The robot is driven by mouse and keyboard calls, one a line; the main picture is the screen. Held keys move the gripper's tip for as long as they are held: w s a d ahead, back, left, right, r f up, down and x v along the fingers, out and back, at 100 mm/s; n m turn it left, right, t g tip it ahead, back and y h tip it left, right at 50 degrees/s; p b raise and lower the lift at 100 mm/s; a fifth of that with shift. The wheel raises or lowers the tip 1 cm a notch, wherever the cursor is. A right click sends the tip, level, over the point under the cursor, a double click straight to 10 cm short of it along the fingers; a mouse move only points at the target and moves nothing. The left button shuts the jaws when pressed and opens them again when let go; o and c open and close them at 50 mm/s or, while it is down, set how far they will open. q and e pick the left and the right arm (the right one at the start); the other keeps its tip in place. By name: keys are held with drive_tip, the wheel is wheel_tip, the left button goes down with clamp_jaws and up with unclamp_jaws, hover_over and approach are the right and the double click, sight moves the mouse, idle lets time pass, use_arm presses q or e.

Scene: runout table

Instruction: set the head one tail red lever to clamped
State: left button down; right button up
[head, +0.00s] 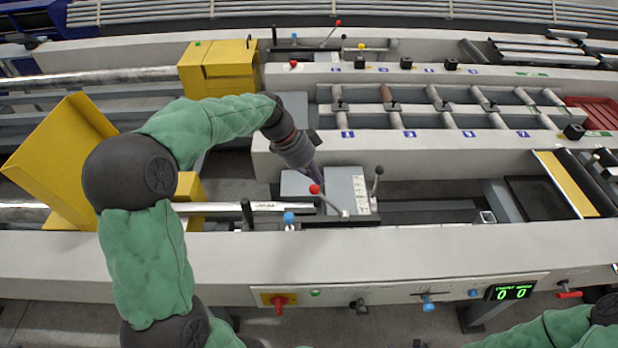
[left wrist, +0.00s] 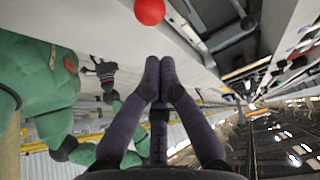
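A lever with a red ball (head: 315,189) stands on the near machine, its rod slanting down right to a pivot by the grey block. The red ball (left wrist: 150,10) also shows at the top edge of the left wrist view, just beyond the fingertips. My left gripper (head: 316,172) is just above and behind this ball in the head view. In the left wrist view its two purple fingers (left wrist: 160,62) meet at the tips with nothing between them. They look apart from the ball. A second red-ball lever (head: 338,23) stands on the far machine. I see no readable head label.
A black-knobbed lever (head: 377,172) stands just right of the red one, and a blue knob (head: 289,217) is at its lower left. Yellow guards (head: 62,160) are at the left. A front panel (head: 400,290) carries a red switch, knobs and a green display.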

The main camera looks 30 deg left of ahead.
use_arm(q)
drive_tip(key=s+a+r+p, duration=0.2)
drive_tip(key=s+a, duration=0.2)
drive_tip(key=a, duration=0.4)
drive_tip(key=shift+s+a, duration=0.3)
